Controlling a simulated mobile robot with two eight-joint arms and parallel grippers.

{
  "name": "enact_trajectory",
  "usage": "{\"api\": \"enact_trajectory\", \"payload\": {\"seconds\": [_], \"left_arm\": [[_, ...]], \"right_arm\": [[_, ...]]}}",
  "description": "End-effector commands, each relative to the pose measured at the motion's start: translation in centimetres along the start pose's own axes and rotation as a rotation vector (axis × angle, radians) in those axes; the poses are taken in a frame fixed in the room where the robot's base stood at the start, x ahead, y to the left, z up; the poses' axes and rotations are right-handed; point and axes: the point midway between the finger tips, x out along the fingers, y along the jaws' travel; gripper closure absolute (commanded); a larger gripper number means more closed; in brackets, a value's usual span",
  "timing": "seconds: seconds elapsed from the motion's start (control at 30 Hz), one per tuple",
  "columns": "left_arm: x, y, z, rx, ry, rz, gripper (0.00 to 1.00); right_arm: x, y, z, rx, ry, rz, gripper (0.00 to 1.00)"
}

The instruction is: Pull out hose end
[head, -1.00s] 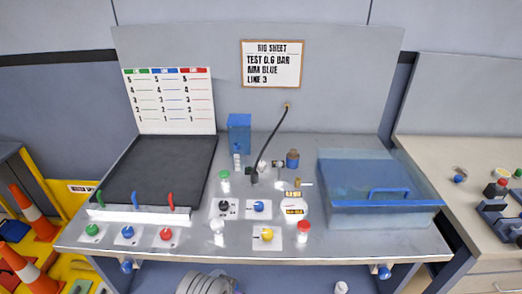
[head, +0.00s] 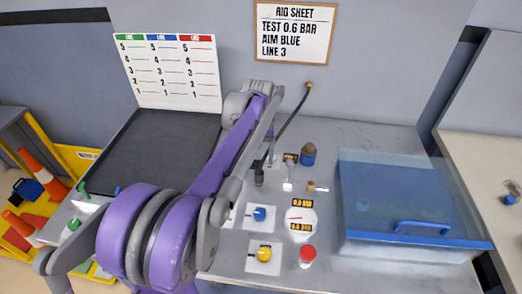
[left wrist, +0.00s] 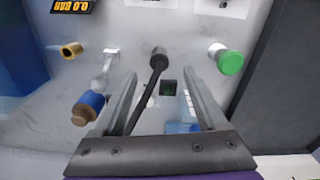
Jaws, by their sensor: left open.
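The black hose (head: 292,110) runs from a fitting on the back wall down to the bench. In the left wrist view the hose end (left wrist: 158,54) shows ahead, a little beyond the fingertips. The hose runs back from it between the two open fingers of my left gripper (left wrist: 158,80). I cannot tell whether a finger touches the hose. My right gripper is not in view.
A clear blue-lidded box (head: 400,205) fills the bench's right.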

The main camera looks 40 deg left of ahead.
Motion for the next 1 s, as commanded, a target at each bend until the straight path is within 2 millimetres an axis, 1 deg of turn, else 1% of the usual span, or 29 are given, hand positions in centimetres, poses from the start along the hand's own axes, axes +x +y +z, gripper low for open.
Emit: {"api": "enact_trajectory", "payload": {"seconds": [0.03,0.2,0.4,0.6,0.87,1.0], "left_arm": [[1.1,0.0,0.0,0.001,0.000,0.000,0.26],[4.3,0.0,0.0,0.001,0.000,0.000,0.26],[7.0,0.0,0.0,0.002,0.001,0.000,0.26],[8.1,0.0,0.0,0.002,0.001,0.000,0.26],[8.1,0.1,0.0,0.002,0.001,0.000,0.26],[8.1,0.0,0.0,0.002,0.001,0.000,0.51]], "right_arm": [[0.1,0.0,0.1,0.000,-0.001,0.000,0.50],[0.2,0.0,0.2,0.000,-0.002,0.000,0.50],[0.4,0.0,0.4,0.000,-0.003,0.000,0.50],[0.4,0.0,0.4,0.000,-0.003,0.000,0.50],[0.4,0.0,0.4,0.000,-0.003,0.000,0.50],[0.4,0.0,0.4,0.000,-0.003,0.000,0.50]]}}
